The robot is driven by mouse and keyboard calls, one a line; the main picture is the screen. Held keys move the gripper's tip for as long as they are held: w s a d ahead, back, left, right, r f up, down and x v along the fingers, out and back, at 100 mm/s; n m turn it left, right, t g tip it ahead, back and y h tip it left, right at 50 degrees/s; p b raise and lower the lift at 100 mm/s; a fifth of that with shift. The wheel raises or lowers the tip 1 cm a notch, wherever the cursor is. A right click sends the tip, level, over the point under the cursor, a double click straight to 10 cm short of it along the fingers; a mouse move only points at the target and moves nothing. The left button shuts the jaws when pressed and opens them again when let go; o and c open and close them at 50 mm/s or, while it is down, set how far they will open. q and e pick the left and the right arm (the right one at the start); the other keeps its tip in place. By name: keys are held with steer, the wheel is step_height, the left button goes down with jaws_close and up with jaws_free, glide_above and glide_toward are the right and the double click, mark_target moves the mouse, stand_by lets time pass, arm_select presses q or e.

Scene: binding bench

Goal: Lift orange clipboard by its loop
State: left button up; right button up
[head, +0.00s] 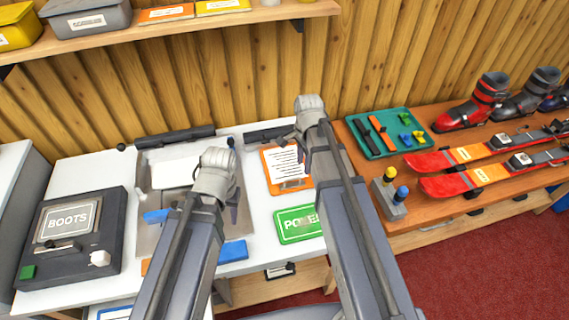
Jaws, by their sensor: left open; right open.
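The orange clipboard (268,172) lies on the white bench, holding a white sheet with dark lines. My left gripper (217,176) is left of the clipboard, over a grey metal tray. Both grippers are open and apparently empty. Their fingertips are mostly hidden behind my wrists.
A green sign (298,223) lies just nearer than the clipboard. A dark BOOTS box (75,235) stands at left. A shelf (180,24) overhangs the back.

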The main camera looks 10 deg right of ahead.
arm_select(q)
steer(key=shift+f+b, duration=1.3)
arm_select(e)
steer(key=shift+f, duration=1.3)
arm_select(q)
step_height(320, 180, down, 5)
steer(key=b, duration=0.5)
steer(key=shift+f, duration=0.2)
arm_select(e)
steer(key=f, duration=0.5)
steer(key=shift+w+a+f, duration=0.15)
steer(key=shift+w+a, duration=0.1)
arm_select(q)
steer(key=shift+r, duration=0.1)
arm_select(e)
jaws_close()
